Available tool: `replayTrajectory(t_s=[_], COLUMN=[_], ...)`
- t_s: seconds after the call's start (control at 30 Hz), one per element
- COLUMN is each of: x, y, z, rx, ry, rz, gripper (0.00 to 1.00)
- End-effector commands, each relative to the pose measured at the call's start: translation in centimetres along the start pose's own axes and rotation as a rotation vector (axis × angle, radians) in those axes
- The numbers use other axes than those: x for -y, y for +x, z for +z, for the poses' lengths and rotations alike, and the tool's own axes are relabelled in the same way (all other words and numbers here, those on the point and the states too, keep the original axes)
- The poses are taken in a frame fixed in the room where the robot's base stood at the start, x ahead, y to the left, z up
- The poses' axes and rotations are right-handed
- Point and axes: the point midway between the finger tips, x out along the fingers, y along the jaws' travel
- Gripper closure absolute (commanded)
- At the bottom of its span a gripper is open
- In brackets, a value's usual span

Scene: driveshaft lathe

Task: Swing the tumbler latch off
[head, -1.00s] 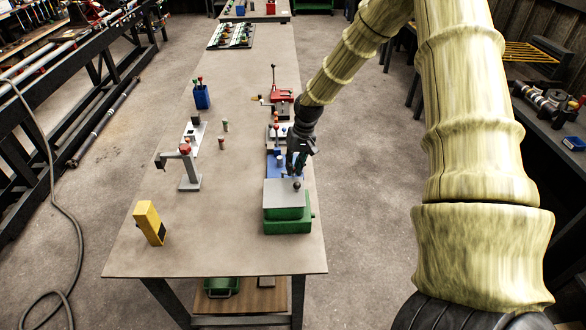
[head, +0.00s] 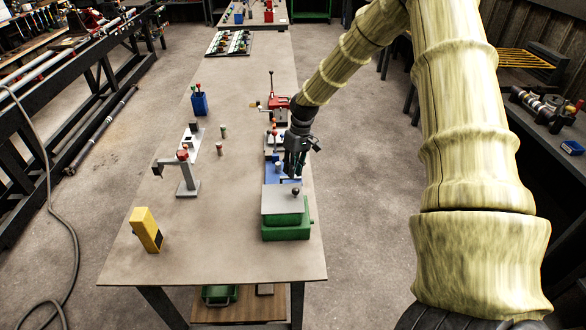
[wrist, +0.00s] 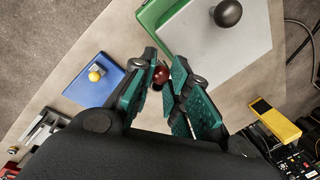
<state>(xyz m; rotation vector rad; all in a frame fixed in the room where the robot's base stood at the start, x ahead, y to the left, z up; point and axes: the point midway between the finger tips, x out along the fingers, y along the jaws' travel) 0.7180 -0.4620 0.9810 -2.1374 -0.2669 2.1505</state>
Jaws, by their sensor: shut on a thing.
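My gripper (head: 292,176) points down over the back edge of the green fixture on the table. In the wrist view, its teal-padded fingers (wrist: 164,68) are shut on a small red ball knob (wrist: 161,75). The knob's stem and what it is fixed to are hidden, so I cannot tell whether it is the tumbler latch's handle. The green fixture (head: 286,232) has a grey plate (head: 280,203) on top and a dark ball knob (head: 296,192). These also show in the wrist view, with the black knob (wrist: 228,13) apart from the fingers.
A blue fixture (wrist: 92,92) with a yellow-topped knob (wrist: 96,74) lies beside the fingers. A red fixture (head: 281,116) with an upright lever stands farther back. A grey stand (head: 187,176) and yellow block (head: 146,229) are left. The table's middle is mostly clear.

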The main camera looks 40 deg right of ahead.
Motion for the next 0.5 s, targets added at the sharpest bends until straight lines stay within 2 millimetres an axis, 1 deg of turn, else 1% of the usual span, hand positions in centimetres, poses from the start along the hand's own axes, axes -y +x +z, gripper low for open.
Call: replayTrajectory(t_s=[0.2, 0.23, 0.33, 0.37, 0.5], x=[-0.15, -0.15, -0.13, -0.12, -0.09], y=[0.01, 0.00, 0.00, 0.00, -0.01], z=[0.04, 0.03, 0.03, 0.02, 0.00], rx=[0.000, 0.000, 0.000, 0.000, 0.000], ry=[0.001, 0.001, 0.001, 0.001, 0.001], rz=[0.002, 0.002, 0.001, 0.001, 0.001], gripper=[1.00, 0.81, 0.63, 0.60, 0.60])
